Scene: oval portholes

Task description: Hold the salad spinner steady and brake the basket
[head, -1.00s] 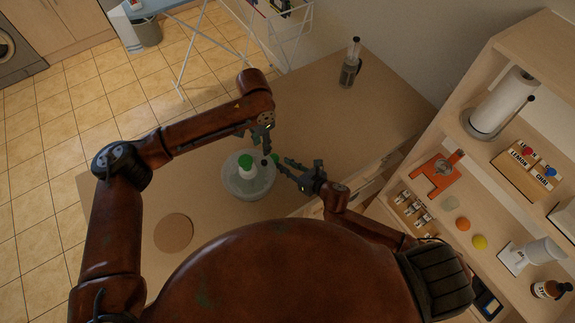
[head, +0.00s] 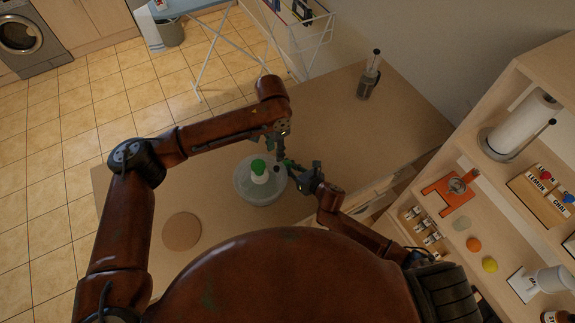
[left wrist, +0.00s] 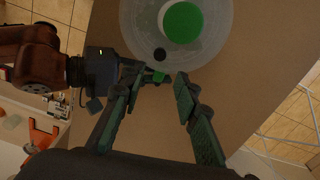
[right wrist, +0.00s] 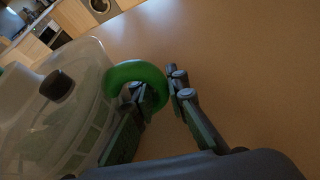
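The salad spinner (head: 246,189) stands upright on the table, a clear bowl and lid with a green knob (head: 258,167) on top. A black button (left wrist: 160,54) sits on the lid. A green ring (right wrist: 121,72) sticks out from its side. My right gripper (right wrist: 160,84) is open at the ring; one finger overlaps the ring, the other stands apart outside it. I cannot tell whether it touches. My left gripper (left wrist: 158,84) is open and empty beside the spinner, close to the right gripper; it also shows in the head view (head: 278,152).
A round brown mat (head: 181,231) lies left of the spinner. A French press (head: 369,77) stands at the far table end. Shelves with a paper towel roll (head: 522,125) and an orange stand (head: 450,187) are at the right.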

